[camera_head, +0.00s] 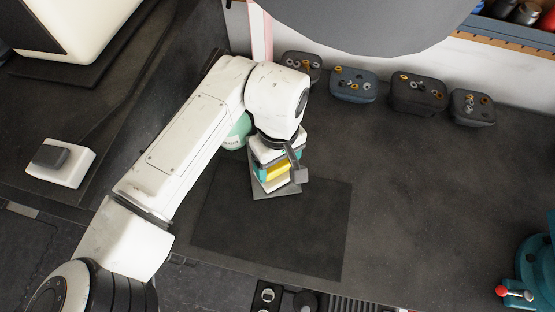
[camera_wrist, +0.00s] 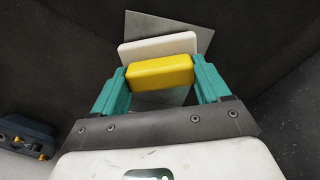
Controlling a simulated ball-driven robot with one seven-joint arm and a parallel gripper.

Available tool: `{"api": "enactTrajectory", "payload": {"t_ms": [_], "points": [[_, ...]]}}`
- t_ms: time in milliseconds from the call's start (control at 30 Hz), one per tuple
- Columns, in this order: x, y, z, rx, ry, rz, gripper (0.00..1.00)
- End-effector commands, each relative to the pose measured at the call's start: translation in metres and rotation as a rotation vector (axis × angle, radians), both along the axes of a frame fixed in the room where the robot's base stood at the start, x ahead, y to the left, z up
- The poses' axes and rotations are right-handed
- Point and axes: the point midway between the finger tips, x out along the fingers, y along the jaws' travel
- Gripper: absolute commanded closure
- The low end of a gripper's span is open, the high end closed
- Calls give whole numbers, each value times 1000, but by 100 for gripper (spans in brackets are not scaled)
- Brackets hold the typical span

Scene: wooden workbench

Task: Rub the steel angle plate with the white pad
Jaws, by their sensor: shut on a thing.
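The steel angle plate (camera_head: 291,189) lies on a dark mat, mostly hidden under my gripper in the head view; its grey surface also shows behind the pad in the wrist view (camera_wrist: 205,35). My gripper (camera_wrist: 160,75) has teal fingers shut on the yellow handle block (camera_wrist: 160,72) of the white pad (camera_wrist: 158,46). In the head view the yellow block (camera_head: 278,172) and my gripper (camera_head: 270,174) are over the plate. The white pad is at or just above the plate; I cannot tell whether it touches.
The dark mat (camera_head: 305,240) has free room in front and to the right. Several small bins (camera_head: 353,85) of hardware stand along the back. A green container (camera_head: 236,134) stands close behind my wrist. A teal vise-like tool (camera_head: 535,265) is at far right.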

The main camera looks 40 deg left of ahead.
Motion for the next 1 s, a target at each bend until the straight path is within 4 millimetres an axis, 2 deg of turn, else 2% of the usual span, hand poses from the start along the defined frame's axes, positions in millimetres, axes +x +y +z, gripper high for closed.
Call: {"api": "enactTrajectory", "payload": {"t_ms": [33, 500, 1000], "points": [[1, 0, 10, -1, -1, -1, 49], [3, 1, 46, 0, -2, -1, 49], [3, 2, 53, 1, -2, 0, 49]]}}
